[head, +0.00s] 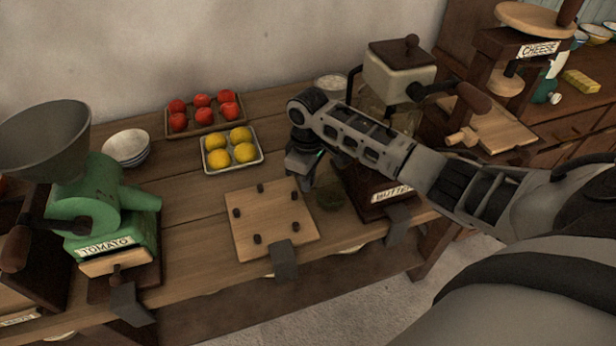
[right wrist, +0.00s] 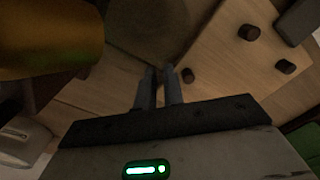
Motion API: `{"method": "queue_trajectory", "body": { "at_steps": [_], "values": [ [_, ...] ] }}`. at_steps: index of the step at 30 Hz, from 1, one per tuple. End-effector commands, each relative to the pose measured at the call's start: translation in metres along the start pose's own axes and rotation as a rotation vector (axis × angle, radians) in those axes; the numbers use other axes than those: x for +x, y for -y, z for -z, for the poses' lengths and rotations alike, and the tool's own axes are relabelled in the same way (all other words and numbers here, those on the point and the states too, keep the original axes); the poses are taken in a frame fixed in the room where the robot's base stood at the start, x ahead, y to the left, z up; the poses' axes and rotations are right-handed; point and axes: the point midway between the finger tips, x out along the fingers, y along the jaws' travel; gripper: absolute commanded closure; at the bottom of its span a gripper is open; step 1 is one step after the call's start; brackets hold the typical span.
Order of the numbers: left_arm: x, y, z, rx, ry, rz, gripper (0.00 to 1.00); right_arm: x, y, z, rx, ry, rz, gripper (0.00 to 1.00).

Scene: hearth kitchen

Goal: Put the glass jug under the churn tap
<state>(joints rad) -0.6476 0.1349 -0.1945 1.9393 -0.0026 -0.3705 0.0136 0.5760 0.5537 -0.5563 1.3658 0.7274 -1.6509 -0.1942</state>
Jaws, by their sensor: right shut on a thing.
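The churn (head: 400,72) has a cream body, a dark lid and a crank, and stands on a dark base at the right of the bench. Its label is partly covered and seems to read BUTTER. My arm hides the tap area. My right gripper (head: 306,180) points down just left of the churn, its fingers close together. A dim, greenish, see-through round shape (head: 331,197) beside it appears to be the glass jug, held near its side; its outline is faint. In the right wrist view, the fingers (right wrist: 158,75) meet at a dark round shape (right wrist: 150,25). My left gripper is out of view.
A pegged wooden board (head: 270,220) lies left of the gripper. Trays of yellow fruit (head: 216,168) and red fruit (head: 180,131) sit behind. A green TOMATO grinder (head: 95,205) and bowls (head: 127,146) are left; a CHEESE press (head: 510,50) is right.

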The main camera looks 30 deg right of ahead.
Motion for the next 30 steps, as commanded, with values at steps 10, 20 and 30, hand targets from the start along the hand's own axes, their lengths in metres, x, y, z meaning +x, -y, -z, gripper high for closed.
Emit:
{"method": "queue_trajectory", "body": {
  "at_steps": [10, 20, 30],
  "values": [
    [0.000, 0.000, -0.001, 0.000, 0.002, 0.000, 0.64, 0.003, 0.000, 0.000, 0.001, 0.001, 0.000, 0.69],
    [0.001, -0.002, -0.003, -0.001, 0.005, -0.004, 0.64, -0.011, -0.001, 0.000, 0.001, -0.002, -0.001, 0.69],
    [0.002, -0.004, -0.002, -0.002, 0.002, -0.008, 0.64, -0.084, -0.001, 0.001, 0.000, -0.004, -0.003, 0.69]
  ]
}}
